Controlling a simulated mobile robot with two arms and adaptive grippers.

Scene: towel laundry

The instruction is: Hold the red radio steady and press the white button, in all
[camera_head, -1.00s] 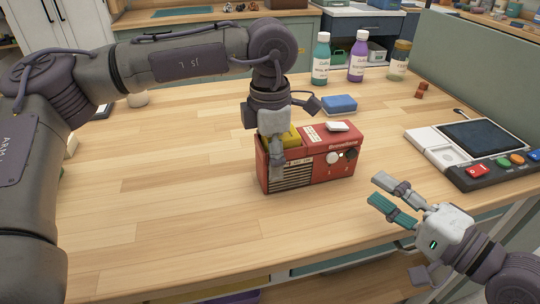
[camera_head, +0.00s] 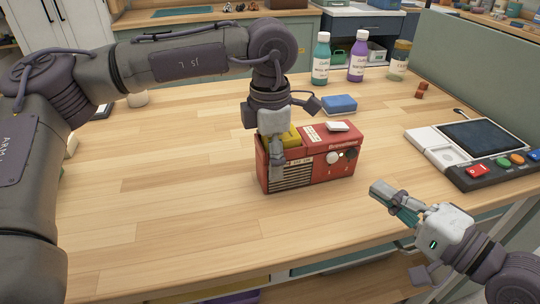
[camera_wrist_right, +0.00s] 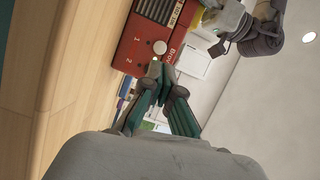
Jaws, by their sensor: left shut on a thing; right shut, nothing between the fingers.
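The red radio (camera_head: 322,168) stands upright on the wooden table, with a dark speaker grille on the left of its front. A round white button (camera_head: 333,157) is on its front, right of the grille; it also shows in the right wrist view (camera_wrist_right: 160,47). A flat white piece (camera_head: 337,126) is on the radio's top. My left gripper (camera_head: 276,158) is shut on the radio's left end, one finger in front of it; its far finger is mostly hidden. My right gripper (camera_head: 376,188) is shut and empty, apart from the radio, at its front right.
A blue sponge-like block (camera_head: 339,104) lies behind the radio. A teal bottle (camera_head: 321,64), a purple bottle (camera_head: 357,64) and a jar (camera_head: 399,61) stand at the back. A device with a screen (camera_head: 479,138) sits at the right.

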